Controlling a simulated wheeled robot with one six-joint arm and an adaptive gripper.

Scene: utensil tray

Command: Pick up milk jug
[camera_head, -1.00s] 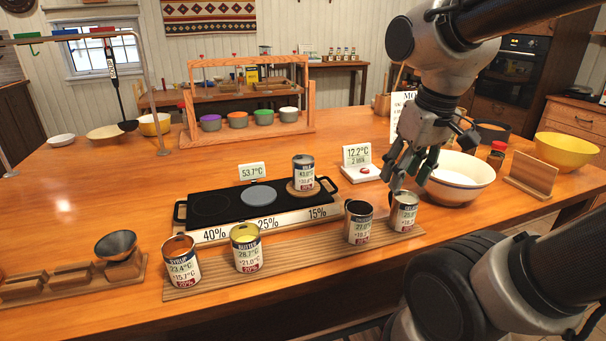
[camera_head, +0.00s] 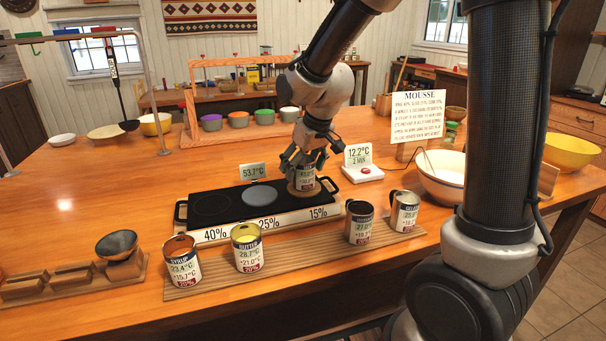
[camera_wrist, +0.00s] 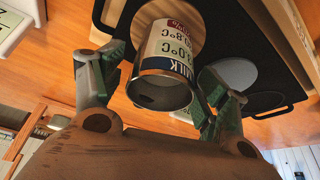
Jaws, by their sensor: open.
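The milk jug (camera_head: 304,180) is a small metal can with a white label, upright on the wooden disc (camera_head: 303,192) at the right end of the black hot plate (camera_head: 222,206). In the wrist view the milk jug (camera_wrist: 166,62) shows its label reading MILK and its open dark mouth. My gripper (camera_head: 305,163) is at the can's top in the head view. In the wrist view my gripper (camera_wrist: 150,95) is open, with a green-padded finger on each side of the can. Gaps show between the fingers and the can.
Syrup (camera_head: 183,263) and butter (camera_head: 247,248) cans stand on a wooden board in front, with two more cans (camera_head: 359,222) at its right. A white button box (camera_head: 361,172) and white bowl (camera_head: 441,178) stand right of the hot plate.

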